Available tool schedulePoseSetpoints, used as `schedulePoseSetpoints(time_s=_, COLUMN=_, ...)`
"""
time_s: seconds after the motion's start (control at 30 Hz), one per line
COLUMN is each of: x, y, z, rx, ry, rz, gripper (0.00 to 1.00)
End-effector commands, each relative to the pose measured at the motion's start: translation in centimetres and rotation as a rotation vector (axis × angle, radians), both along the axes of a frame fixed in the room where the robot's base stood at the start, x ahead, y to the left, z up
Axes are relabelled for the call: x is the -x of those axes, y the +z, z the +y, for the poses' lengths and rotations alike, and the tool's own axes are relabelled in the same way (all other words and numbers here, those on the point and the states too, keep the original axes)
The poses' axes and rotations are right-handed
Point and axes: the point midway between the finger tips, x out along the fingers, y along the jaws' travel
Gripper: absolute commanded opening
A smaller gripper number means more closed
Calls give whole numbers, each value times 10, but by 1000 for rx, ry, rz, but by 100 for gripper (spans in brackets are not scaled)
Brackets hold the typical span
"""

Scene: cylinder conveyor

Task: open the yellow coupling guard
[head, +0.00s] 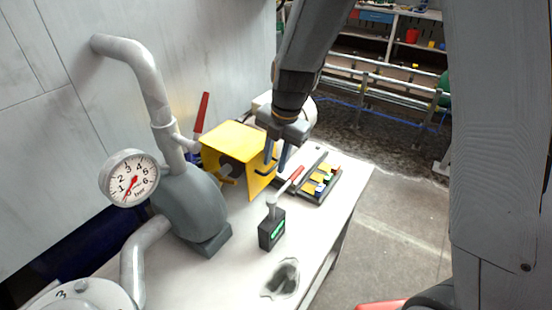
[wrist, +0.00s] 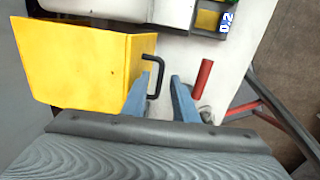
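The yellow coupling guard (head: 236,148) sits on the white bench over the shaft, between the grey pump and a pale housing behind it. In the wrist view the guard (wrist: 85,62) fills the left side, with a black handle (wrist: 159,73) standing out from its right side. My gripper (head: 276,158) is at the guard's right side. In the wrist view my gripper's (wrist: 164,85) two blue fingers are apart, and the handle lies close to the left fingertip. I cannot tell if they touch. Nothing is held.
A red-handled lever on a dark box (head: 272,228) stands in front of the guard. A dark tray with colored parts (head: 320,183) lies to the right. The grey pump (head: 191,203), a pressure gauge (head: 130,178) and pipes are at left. A grey patch (head: 281,279) marks the bench front.

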Motion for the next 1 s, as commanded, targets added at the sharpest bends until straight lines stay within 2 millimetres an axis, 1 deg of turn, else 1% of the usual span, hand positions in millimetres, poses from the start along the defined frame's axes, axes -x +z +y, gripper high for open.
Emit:
schedulePoseSetpoints(time_s=0.03, x=0, y=0, z=0, rx=0, ry=0, rz=0, gripper=26)
schedulePoseSetpoints(time_s=0.07, x=0, y=0, z=0, rx=0, ry=0, rz=0, gripper=23)
schedulePoseSetpoints(time_s=0.2, x=0, y=0, z=0, rx=0, ry=0, rz=0, gripper=0)
schedulePoseSetpoints(time_s=1.0, x=1, y=0, z=-1, rx=1, ry=-1, rz=2, gripper=0)
